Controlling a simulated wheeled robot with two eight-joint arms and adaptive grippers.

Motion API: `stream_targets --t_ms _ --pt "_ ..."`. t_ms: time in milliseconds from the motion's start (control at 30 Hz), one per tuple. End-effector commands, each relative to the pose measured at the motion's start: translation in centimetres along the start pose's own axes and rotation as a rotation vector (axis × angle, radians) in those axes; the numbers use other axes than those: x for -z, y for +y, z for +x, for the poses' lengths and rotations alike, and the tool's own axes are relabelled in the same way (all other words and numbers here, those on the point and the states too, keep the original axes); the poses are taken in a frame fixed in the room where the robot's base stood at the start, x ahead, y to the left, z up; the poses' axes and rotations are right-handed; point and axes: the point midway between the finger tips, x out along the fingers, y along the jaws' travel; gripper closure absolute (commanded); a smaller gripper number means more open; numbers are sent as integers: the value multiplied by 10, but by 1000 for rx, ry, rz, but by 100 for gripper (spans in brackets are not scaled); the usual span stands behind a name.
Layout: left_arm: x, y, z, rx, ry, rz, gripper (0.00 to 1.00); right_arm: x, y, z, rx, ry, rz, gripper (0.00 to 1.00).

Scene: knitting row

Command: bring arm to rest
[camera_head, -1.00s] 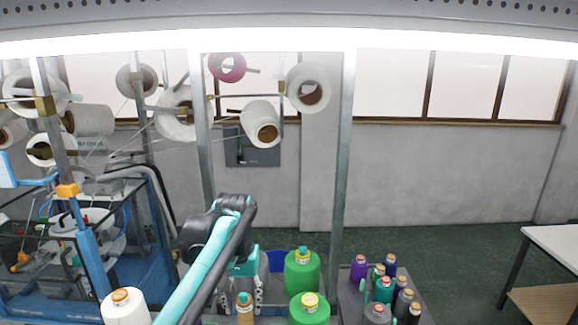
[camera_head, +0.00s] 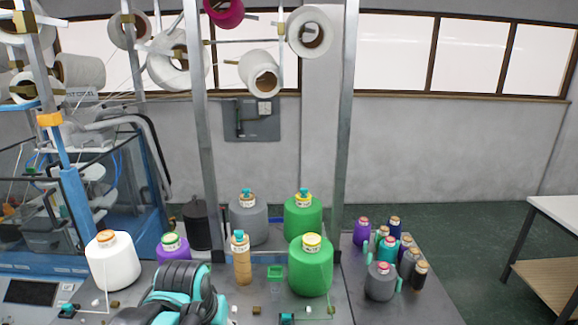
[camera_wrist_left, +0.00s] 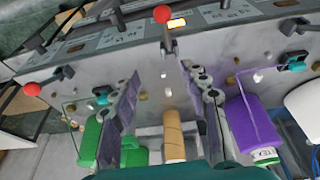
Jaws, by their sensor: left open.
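My left arm (camera_head: 180,295), black and teal, is low at the bottom edge in the head view, in front of the cone table. My left gripper (camera_wrist_left: 160,75) shows in the left wrist view with its two grey fingers apart. No object is held between them. A tan cone (camera_wrist_left: 174,135) appears in the gap between the fingers, apart from them. It also stands upright in the head view (camera_head: 241,262). My left gripper cannot be made out in the head view. My right gripper is in neither view.
A white cone (camera_head: 112,262), purple cone (camera_head: 173,248) and green cones (camera_head: 311,268) stand around the arm. Several small cones are on the grey table (camera_head: 420,308) at right. A metal post (camera_head: 203,130) rises behind. Open floor (camera_head: 450,235) lies at right.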

Motion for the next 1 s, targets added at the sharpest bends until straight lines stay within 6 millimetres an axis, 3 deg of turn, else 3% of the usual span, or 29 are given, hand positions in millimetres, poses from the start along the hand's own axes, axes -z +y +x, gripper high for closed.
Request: stream_targets --t_ms 33,400,500,633,1000 --pt "-22 -5 33 1 27 -1 55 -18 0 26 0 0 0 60" --pt "-125 -26 165 13 227 5 55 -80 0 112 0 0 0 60" --pt "-141 -30 188 17 264 6 55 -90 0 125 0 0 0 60" --pt "-151 -32 200 20 289 8 55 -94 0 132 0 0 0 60" --pt "-151 -32 199 20 294 9 55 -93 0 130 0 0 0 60"
